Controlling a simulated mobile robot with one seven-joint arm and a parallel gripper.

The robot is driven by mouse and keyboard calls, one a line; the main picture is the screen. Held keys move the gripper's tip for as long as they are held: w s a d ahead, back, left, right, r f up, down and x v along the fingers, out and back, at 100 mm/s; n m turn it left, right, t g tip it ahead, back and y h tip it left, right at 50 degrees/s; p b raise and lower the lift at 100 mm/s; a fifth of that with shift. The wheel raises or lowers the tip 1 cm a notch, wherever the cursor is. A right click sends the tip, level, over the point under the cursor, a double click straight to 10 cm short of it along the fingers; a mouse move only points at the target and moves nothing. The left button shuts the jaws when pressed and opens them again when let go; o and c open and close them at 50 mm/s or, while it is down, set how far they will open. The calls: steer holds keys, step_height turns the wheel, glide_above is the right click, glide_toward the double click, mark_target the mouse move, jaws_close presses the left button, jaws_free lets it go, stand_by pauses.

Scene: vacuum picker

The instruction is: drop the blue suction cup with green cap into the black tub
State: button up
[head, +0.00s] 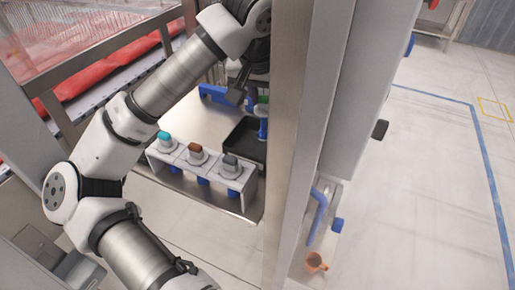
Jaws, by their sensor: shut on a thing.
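My gripper (258,95) is at the end of my arm in the head view, beside the steel post. It is shut on the blue suction cup with green cap (263,128), whose green top shows at the fingers and whose blue part hangs below. The post's edge is close to the cup and may hide part of it and of the gripper. The black tub (240,140) stands on the steel table, below and slightly left of the held cup. The cup appears over the tub's right side; its exact height above it cannot be told.
A light grey rack (248,192) in front of the tub holds cups with teal (164,136), brown (195,148) and dark grey (231,160) caps. A blue part (218,93) lies behind the tub. The steel post (291,150) rises close on the right. An orange cup (315,262) is lower right.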

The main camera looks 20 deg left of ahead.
steer(key=shift+f, duration=0.35)
steer(key=o, duration=0.9)
steer(key=shift+r, duration=0.15)
steer(key=b+v, duration=0.1)
steer(key=v, duration=0.6)
steer(key=shift+s+r, duration=0.1)
steer(key=shift+r, duration=0.05)
